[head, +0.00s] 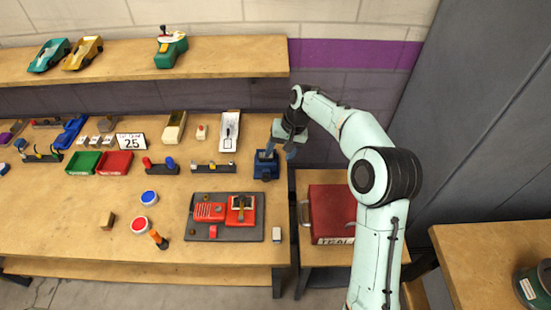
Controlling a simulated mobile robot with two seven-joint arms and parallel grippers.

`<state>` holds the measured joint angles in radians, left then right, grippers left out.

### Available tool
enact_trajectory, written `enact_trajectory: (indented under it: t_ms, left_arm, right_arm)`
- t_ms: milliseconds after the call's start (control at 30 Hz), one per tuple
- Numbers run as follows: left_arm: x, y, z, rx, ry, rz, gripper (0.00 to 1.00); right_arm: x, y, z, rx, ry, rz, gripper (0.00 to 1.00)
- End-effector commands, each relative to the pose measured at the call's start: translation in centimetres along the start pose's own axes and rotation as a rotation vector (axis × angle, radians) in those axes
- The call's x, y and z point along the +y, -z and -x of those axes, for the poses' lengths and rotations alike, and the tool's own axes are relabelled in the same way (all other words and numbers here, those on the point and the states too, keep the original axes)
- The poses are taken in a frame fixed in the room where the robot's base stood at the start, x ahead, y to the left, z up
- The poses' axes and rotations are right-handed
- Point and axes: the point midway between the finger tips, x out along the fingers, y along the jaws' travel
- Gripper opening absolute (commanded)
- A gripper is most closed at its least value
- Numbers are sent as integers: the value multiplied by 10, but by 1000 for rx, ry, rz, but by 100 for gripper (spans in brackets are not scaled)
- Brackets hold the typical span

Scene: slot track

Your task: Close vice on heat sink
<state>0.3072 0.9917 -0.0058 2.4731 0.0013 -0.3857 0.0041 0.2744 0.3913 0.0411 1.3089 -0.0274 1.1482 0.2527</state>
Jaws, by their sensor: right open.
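A small blue vice (265,170) stands near the right edge of the wooden workbench. My right gripper (282,153) is just above and behind it, with its fingers pointing down and apart. The fingers overlap the top of the vice in the picture, and I cannot tell whether they touch it. The heat sink cannot be made out; the vice's jaws are small and partly hidden by the gripper. My left gripper is not in view.
A grey mat (224,237) with red parts lies at the front. A shelf (220,58) runs above. A red toolbox (332,213) is right of the bench.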

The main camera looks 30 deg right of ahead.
Motion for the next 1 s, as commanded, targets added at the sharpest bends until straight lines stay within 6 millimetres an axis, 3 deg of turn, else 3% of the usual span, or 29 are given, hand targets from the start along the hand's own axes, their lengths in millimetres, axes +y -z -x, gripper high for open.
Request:
enact_trajectory:
  t_ms: [367,667,867,1000]
  left_arm:
    - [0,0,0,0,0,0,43]
    - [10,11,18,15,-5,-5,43]
    - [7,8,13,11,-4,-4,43]
    - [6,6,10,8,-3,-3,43]
  right_arm:
    - [0,0,4,0,0,0,58]
    - [-2,0,4,-2,0,2,58]
    - [1,-1,-21,-6,-2,0,58]
    - [1,-2,-50,-8,-2,0,58]
